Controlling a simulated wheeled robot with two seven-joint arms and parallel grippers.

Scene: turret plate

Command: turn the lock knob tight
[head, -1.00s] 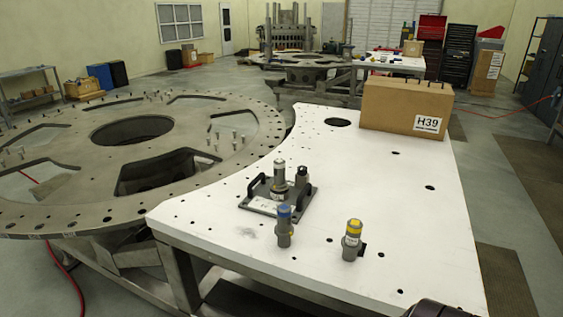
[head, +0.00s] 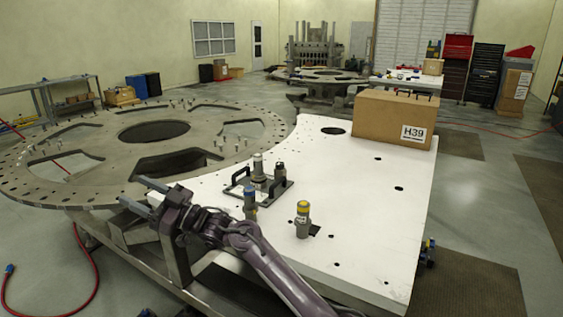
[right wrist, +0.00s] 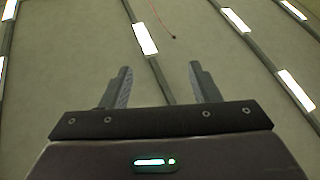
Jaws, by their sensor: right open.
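A small grey plate with two black handles (head: 239,180) lies on the white table. It bears a tall grey cylinder with a pale top (head: 258,167) and a shorter dark knob-like post (head: 280,172), which may be the lock knob. My right gripper (head: 140,194) is open and empty, left of the plate near the table's left edge, fingers pointing left and apart from everything on the table. In the right wrist view its two fingers (right wrist: 160,84) stand apart with nothing between them. My left gripper is not in view.
A blue-topped cylinder (head: 250,204) and a yellow-topped cylinder (head: 302,222) stand on the white table (head: 365,215) in front of the plate. A cardboard box marked H39 (head: 385,120) stands at the back. A large round metal ring (head: 95,160) lies to the left.

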